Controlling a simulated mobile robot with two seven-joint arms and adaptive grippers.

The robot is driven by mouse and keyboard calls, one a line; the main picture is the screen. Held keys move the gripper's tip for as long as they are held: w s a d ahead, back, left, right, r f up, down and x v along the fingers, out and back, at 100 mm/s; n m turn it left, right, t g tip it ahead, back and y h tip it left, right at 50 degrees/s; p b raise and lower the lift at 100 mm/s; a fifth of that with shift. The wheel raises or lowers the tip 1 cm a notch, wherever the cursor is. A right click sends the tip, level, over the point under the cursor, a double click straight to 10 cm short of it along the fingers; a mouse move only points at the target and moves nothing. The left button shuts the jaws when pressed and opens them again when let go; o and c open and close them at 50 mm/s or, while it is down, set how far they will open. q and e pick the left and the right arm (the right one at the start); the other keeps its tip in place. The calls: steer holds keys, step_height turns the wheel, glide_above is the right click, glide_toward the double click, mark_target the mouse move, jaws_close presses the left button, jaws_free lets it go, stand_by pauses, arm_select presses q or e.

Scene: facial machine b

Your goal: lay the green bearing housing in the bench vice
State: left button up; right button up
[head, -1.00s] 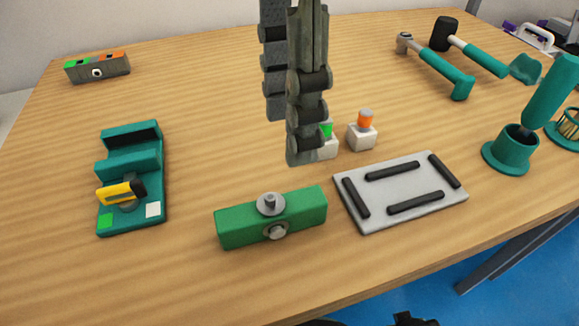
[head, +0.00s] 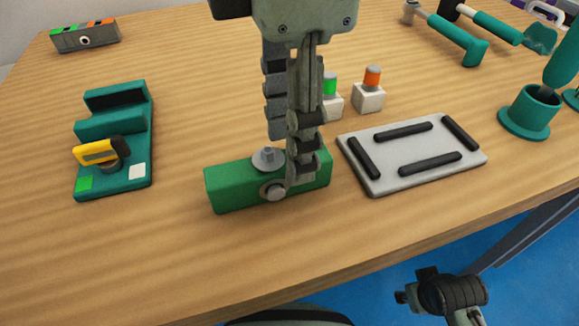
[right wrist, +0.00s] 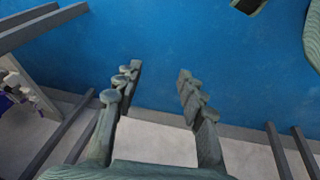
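The green bearing housing (head: 235,187), a long block with a grey bolt and washer on top and a round boss in front, lies on the table. My left gripper (head: 289,160) points down over its right half. One finger overlaps the front face and the other is on the far side; they look apart, and contact cannot be told. The teal bench vice (head: 112,125) stands at the left with a stepped jaw, an empty gap and a yellow handle. My right gripper (right wrist: 158,85) is open and empty over the floor, low in the head view (head: 440,295).
A grey plate with black bars (head: 378,180) lies right of the housing. A green button (head: 331,95) and an orange button (head: 370,90) stand behind. A teal cup (head: 530,110) and hammers (head: 450,38) are at the right. Table between vice and housing is clear.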

arm_select(q)
steer(key=shift+f+b, duration=0.45)
steer(key=shift+f, duration=0.05)
arm_select(e)
steer(key=shift+d+v, duration=0.1)
steer(key=shift+v, duration=0.65)
steer(key=shift+d+v, duration=0.15)
steer(key=shift+v, duration=0.55)
arm_select(q)
steer(key=shift+c, duration=0.2)
arm_select(e)
steer(key=shift+r, duration=0.1)
arm_select(q)
jaws_close()
step_height(320, 180, up, 8)
steer(key=p, duration=0.4)
arm_select(e)
step_height(320, 180, up, 4)
steer(key=shift+r, duration=0.2)
